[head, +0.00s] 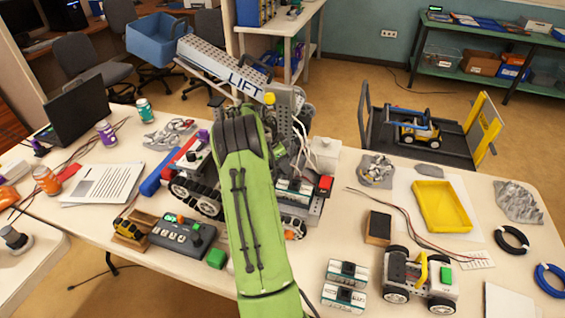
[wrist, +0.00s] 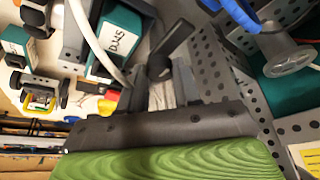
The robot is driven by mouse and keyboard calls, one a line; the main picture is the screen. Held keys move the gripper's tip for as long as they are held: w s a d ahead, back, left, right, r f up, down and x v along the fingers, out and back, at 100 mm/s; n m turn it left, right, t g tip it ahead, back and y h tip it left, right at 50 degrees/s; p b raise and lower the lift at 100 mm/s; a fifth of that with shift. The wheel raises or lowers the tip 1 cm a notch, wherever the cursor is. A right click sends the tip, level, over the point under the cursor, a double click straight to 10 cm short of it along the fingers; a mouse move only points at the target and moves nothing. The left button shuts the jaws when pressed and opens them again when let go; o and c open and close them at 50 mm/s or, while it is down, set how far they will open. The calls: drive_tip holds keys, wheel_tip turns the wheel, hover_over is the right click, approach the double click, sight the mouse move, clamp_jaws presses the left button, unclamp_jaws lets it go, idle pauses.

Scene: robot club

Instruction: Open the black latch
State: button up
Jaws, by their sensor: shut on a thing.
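The black latch (wrist: 172,48) shows in the wrist view as a dark lever with a round pivot, slanting up to the right beside a perforated grey metal beam. My gripper (wrist: 161,88) is at the lower end of the latch, its fingers closed around that part. The exact contact is partly hidden by the dark gripper body. In the head view my green arm reaches over the LIFT robot (head: 245,85) and hides the gripper and most of the latch area.
A white cable (wrist: 92,42) and a teal box (wrist: 118,40) are close left of the gripper. On the table (head: 400,172) are a controller box (head: 182,236), a yellow tray (head: 442,205) and a small wheeled robot (head: 420,275).

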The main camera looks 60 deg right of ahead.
drive_tip(key=o, duration=1.1)
drive_tip(key=shift+c, duration=0.2)
drive_tip(key=p+v, duration=0.3)
drive_tip(key=v, duration=1.2)
drive_tip(key=shift+w+r, duration=0.2)
drive_tip(key=shift+r, duration=0.15)
drive_tip(key=shift+a, duration=0.1)
